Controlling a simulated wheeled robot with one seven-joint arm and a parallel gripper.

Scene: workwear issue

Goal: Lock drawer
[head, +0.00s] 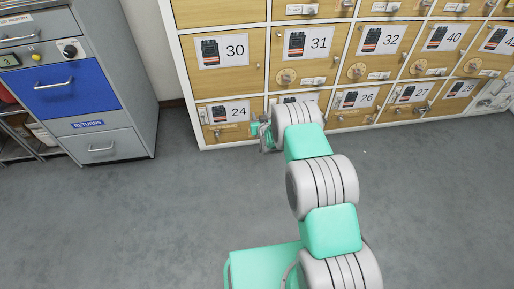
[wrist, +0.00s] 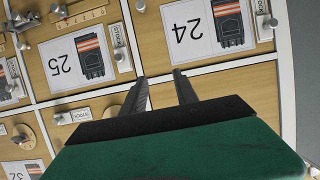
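My gripper (head: 264,136) is low in front of the wooden locker wall, near compartment 24 (head: 208,120). In the wrist view my gripper (wrist: 160,77) has its two dark fingers apart with nothing visible between them. They point at the edge between door 25 (wrist: 45,98) and door 24 (wrist: 165,70). A metal fitting with a STOCK label (wrist: 262,18) is beside the 24 card. Another metal fitting (wrist: 121,50) is on door 25. At the left, a grey cabinet has a blue drawer (head: 40,101), which looks closed, and a round black-and-silver knob (head: 69,50) above it.
The cabinet also has a grey lower drawer (head: 120,147) and a RETURNS label (head: 87,124). A dark shelf rack (head: 18,150) stands at the far left. Several numbered wooden doors, such as 31 (head: 340,65), fill the back. The grey floor (head: 150,220) before the cabinet is clear.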

